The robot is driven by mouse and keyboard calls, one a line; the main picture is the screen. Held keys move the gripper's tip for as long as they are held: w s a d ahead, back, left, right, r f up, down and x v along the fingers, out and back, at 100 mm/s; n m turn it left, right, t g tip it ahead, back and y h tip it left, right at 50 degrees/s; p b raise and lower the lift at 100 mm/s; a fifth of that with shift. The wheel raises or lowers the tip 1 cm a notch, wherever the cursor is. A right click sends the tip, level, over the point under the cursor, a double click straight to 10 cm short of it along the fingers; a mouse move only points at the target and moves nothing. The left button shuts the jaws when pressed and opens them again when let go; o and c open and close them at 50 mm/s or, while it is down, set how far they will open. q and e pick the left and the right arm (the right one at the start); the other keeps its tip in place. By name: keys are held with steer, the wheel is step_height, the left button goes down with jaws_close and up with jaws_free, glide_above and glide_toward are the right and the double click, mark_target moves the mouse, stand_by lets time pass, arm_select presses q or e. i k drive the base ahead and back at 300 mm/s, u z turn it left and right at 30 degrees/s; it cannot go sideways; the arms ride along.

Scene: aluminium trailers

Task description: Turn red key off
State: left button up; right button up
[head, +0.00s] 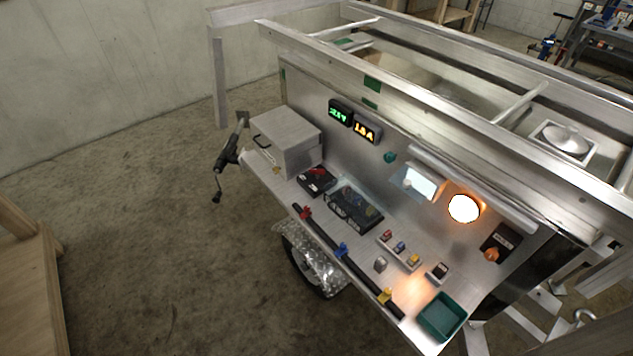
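On the trailer's metal shelf (335,237), a black box (317,181) beside the silver box carries a small red part (316,172), which may be the red key; its turned position is too small to tell. Other red parts are a red piece (304,212) on the black bar along the shelf's front edge and a small red-topped block (387,235) in a row with blue and yellow ones. I cannot tell for certain which is the key. Neither of my grippers is in view.
A silver box (287,141) stands at the shelf's left end, a green tray (442,317) at its right end. A black battery-like box (353,206) sits between. Lit displays (353,121) and a glowing round lamp (464,208) are on the panel. The floor at left is clear.

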mark_target(318, 172)
steer(key=u, duration=1.4)
steer(key=i, duration=1.4)
steer(key=z, duration=3.35)
